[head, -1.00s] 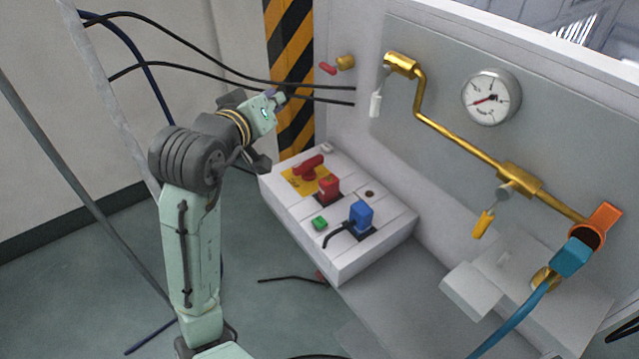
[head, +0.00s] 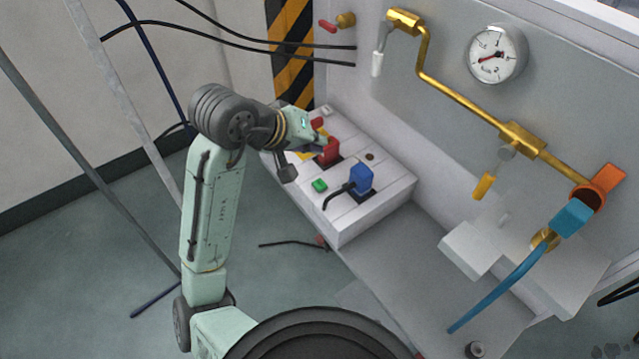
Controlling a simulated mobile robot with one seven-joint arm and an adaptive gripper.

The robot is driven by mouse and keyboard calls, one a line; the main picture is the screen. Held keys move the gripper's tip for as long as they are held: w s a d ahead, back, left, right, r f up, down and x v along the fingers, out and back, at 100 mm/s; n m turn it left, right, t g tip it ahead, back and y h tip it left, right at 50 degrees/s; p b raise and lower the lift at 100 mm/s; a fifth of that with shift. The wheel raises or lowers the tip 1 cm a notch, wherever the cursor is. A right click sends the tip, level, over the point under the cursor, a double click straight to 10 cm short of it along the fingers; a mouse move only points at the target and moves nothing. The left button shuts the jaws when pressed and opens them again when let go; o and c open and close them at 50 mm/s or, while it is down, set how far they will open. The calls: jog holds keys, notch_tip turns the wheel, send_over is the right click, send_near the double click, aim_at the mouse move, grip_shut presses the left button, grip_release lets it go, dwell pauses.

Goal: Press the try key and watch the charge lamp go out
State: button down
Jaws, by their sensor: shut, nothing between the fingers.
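A white control box (head: 345,222) stands against the grey panel. Neither carries a label I can read, so I cannot tell which is the try key or the charge lamp; the round spot shows no glow. My gripper (head: 322,147) is shut and empty, over the back left of the box, beside the red plug and apart from the green button. Its fingertips are small, and whether they touch anything is unclear.
A red plug (head: 329,152) and a blue plug (head: 361,179) with a black cable stand on the box. My arm partly hides a red rotary switch (head: 317,124). A gauge (head: 497,53), a brass pipe (head: 455,92) and a blue hose (head: 510,290) are at right.

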jog(key=b, duration=0.6)
send_over(316, 183)
notch_tip(316, 183, down, 7)
jog(key=shift+f+b, duration=0.6)
jog(key=shift+f, duration=0.05)
dwell(0.5)
jog(key=shift+w+f, duration=0.1)
jog(key=shift+f, duration=0.3)
jog(key=shift+f+b, duration=0.5)
jog(key=shift+b, duration=0.05)
dwell(0.5)
jog(key=shift+r, duration=0.1)
jog(key=shift+r+p, duration=0.85)
jog(key=shift+p, duration=0.15)
jog(key=shift+r, duration=0.1)
